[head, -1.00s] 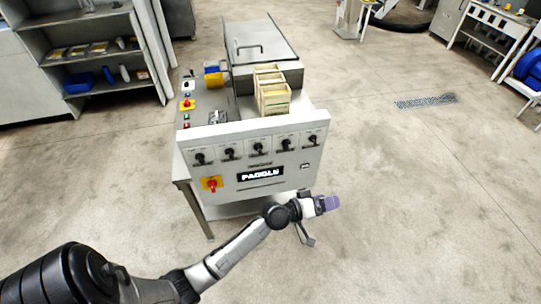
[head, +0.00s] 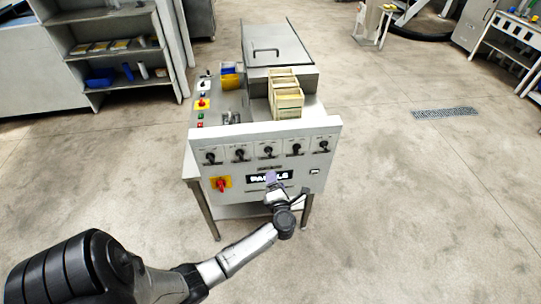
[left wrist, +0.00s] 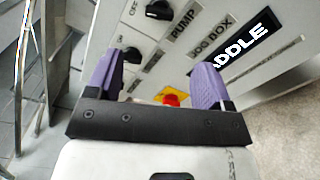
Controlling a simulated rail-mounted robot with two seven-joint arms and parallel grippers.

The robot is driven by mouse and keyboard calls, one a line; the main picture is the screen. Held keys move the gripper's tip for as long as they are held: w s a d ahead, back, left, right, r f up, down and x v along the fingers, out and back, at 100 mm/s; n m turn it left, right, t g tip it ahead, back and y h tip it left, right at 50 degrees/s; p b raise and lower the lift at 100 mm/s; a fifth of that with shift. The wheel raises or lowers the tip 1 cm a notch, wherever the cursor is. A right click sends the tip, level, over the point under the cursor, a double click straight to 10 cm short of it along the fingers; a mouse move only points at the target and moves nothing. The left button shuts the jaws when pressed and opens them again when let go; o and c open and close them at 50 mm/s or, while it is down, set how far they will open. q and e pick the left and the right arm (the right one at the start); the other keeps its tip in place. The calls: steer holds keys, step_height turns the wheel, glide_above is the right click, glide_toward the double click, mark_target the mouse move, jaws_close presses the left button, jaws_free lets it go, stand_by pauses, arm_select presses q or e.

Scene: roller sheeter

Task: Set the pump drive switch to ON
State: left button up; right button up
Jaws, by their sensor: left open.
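The front panel (head: 300,172) carries a row of several black rotary switches. The middle switch (head: 268,150) seems to be the pump drive switch. In the left wrist view a black knob (left wrist: 159,10) is cut by the top edge, with OFF and PUMP lettering beside it; I cannot tell its setting surely. My left gripper (head: 271,178) is in front of the panel, below the middle switch, by the black PADDLE sign. In the left wrist view its purple fingers (left wrist: 155,78) are spread and empty, apart from the knob. My right gripper is not in view.
A red knob on a yellow plate (head: 221,184) sits low on the panel's left; it shows between the fingers in the left wrist view (left wrist: 170,98). Another black knob (left wrist: 131,57) is near the left finger.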

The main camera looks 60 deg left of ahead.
mark_target(270, 155)
arm_select(q)
steer(key=x, duration=1.3)
steer(key=shift+w+a, duration=0.1)
steer(key=shift+w, duration=0.1)
